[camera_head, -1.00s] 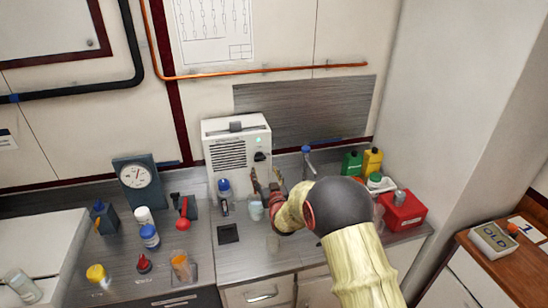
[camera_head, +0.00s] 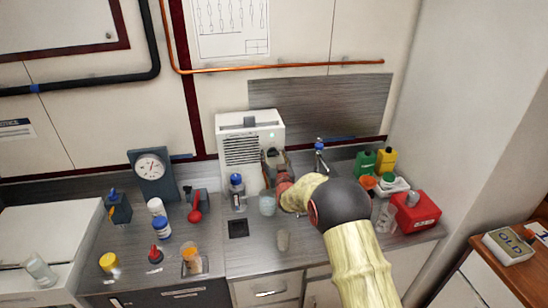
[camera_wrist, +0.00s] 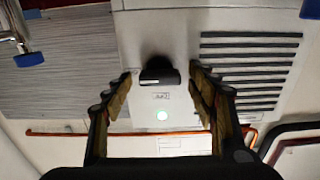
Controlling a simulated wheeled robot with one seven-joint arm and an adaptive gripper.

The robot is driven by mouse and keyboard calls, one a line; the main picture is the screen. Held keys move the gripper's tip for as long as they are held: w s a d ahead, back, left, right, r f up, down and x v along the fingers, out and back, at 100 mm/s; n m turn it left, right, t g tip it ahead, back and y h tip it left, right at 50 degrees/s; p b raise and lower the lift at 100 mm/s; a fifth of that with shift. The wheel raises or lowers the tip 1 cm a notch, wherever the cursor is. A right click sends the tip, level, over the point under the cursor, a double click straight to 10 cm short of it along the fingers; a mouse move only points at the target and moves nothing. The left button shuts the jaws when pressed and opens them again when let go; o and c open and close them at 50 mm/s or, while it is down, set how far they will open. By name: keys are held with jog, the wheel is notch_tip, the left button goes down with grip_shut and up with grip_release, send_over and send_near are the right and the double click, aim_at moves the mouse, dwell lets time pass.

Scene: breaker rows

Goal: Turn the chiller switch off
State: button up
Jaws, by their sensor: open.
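The chiller is a white box (camera_head: 252,128) with a slatted vent, standing at the back of the counter; its front fills the middle of the wrist view (camera_wrist: 180,30). Its switch is a dark knob (camera_wrist: 160,74), with a small label and a lit green light (camera_wrist: 162,115) close by. In the wrist view my gripper (camera_wrist: 160,82) is open, with one finger on each side of the knob and gaps between fingers and knob. In the head view my gripper (camera_head: 276,163) is at the right part of the chiller front and hides the knob.
A blue-capped bottle (camera_head: 237,192) and a clear beaker (camera_head: 267,204) stand just in front of the chiller. A tap (camera_head: 319,158) is to its right, with green and yellow bottles (camera_head: 376,162) and a red can (camera_head: 414,212) beyond. A dial gauge (camera_head: 152,172) stands left.

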jog(key=shift+c, duration=0.7)
jog(key=c, duration=1)
jog(key=shift+b, duration=0.35)
jog(key=shift+c, duration=0.2)
jog(key=n+b, duration=0.3)
jog(key=b, duration=0.1)
jog(key=shift+f+n, duration=0.15)
jog(key=shift+n, duration=0.25)
jog(key=n+b, duration=0.4)
jog(key=shift+s+a+n, duration=0.1)
jog(key=shift+n, duration=0.2)
jog(key=n+b, duration=0.3)
jog(key=n, duration=0.1)
jog(key=shift+n, duration=0.3)
jog(key=shift+a+n+b, duration=0.1)
jog(key=shift+n+b, duration=1.05)
jog(key=shift+n, duration=1.35)
